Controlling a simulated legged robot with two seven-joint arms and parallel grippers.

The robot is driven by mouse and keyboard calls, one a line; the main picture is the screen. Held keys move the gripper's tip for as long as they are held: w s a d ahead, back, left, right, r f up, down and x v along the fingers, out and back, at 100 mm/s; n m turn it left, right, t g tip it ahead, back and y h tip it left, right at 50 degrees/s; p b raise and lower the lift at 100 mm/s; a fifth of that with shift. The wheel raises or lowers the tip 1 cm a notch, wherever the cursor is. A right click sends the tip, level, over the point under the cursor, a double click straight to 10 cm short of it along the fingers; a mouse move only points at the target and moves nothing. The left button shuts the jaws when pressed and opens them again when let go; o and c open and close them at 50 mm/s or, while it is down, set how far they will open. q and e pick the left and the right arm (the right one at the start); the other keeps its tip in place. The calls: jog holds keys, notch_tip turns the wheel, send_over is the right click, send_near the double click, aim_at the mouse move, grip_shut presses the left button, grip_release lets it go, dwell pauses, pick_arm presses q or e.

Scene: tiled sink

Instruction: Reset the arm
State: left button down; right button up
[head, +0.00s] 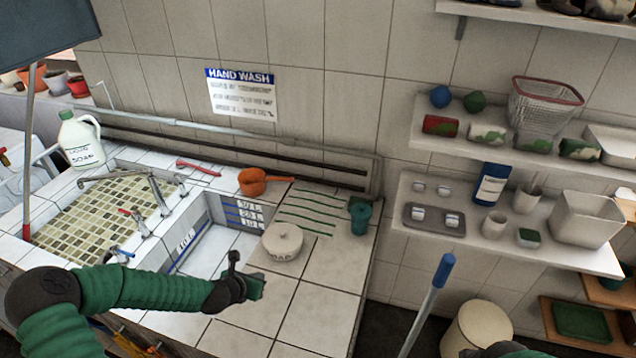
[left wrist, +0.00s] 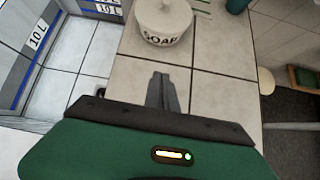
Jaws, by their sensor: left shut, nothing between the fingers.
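My left arm comes in from the left in the head view, with a green sleeve. My left gripper (head: 255,283) is over the front part of the tiled counter, next to the sink basin. It is shut with nothing in it. In the left wrist view its narrow fingers (left wrist: 164,92) are together, pointing toward a white lidded pot marked SOAP (left wrist: 163,22). The same soap pot (head: 283,241) stands on the counter just beyond the gripper, apart from it. My right gripper cannot be made out; only a dark green piece shows at the head view's bottom edge.
A deep basin with litre marks (head: 214,240) lies left of the pot. An orange saucepan (head: 260,181) and a teal cup (head: 360,217) stand behind. A blue-topped handle (head: 440,272) rises right of the counter. Shelves (head: 470,228) hold several items. Counter tiles near the gripper are clear.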

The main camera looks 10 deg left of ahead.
pick_arm(q)
jog(key=s+d+r+m+g+h, duration=0.1)
jog(key=s+d+m+g, duration=0.5)
jog(key=m, duration=1)
jog(key=s+d+r+m+y, duration=0.1)
jog(key=s+d+r+m, duration=0.1)
jog(key=s+r+m, duration=0.3)
jog(key=s+d+r+m, duration=0.2)
jog(key=s+r+m, duration=0.3)
jog(key=s+m, duration=0.5)
jog(key=m, duration=0.3)
jog(key=shift+s+m+y, duration=0.2)
jog(key=shift+m+y, duration=0.1)
jog(key=shift+y, duration=0.1)
pick_arm(e)
jog(key=shift+w+d+f, duration=0.1)
jog(key=shift+w+f, duration=0.1)
jog(key=shift+w, duration=0.05)
pick_arm(q)
jog(key=shift+a, duration=0.15)
